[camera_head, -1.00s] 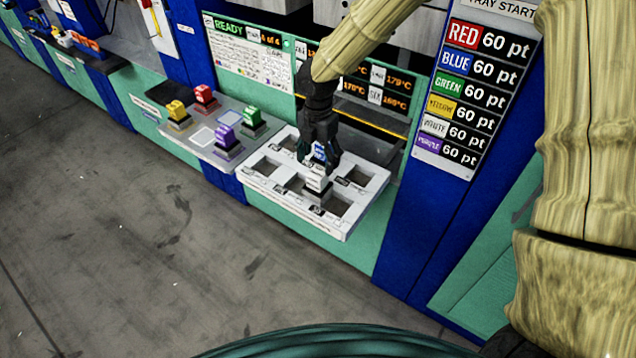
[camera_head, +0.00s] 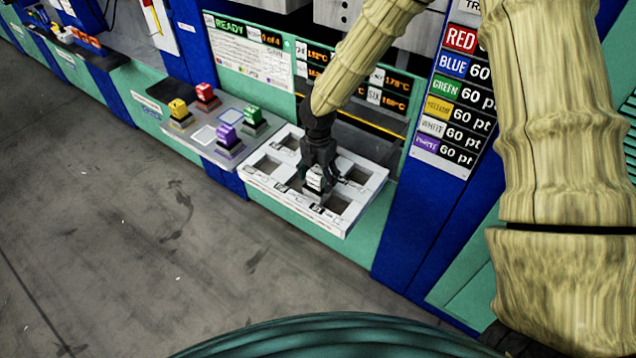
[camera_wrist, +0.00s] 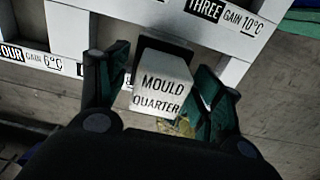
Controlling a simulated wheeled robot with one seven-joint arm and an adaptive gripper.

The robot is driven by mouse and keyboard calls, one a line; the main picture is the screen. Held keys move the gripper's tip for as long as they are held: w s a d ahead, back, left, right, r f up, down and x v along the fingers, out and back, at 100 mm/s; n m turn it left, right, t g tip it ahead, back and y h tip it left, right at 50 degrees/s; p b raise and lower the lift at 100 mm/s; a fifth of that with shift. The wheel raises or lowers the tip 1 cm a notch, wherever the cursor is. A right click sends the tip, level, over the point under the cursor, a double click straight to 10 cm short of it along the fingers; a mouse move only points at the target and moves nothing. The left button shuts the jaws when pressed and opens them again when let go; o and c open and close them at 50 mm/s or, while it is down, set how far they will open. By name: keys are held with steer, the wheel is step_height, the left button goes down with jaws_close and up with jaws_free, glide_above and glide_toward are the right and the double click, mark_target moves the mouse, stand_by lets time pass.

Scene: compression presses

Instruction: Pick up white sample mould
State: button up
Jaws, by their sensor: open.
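The white sample mould (camera_wrist: 160,85), marked "MOULD QUARTER" on its face, sits at one opening of the white slotted tray (camera_head: 280,197). The tray also fills the upper part of the wrist view (camera_wrist: 105,33). My gripper (camera_wrist: 162,80) is open, with one dark green finger on each side of the mould. Small gaps seem to show between the fingers and the mould. In the head view, my gripper (camera_head: 316,176) is down at the tray and the mould's pale top shows between its fingers. The mould's lower part is hidden.
A grey shelf left of the tray holds a yellow mould (camera_head: 179,110), a red mould (camera_head: 205,94), a green mould (camera_head: 251,115) and a purple mould (camera_head: 226,136). Other tray openings look empty. A blue post (camera_head: 415,215) stands right of the tray. Open floor lies in front.

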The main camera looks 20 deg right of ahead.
steer(key=shift+f, duration=0.15)
jaws_close()
steer(key=shift+r, duration=0.2)
stand_by(0.3)
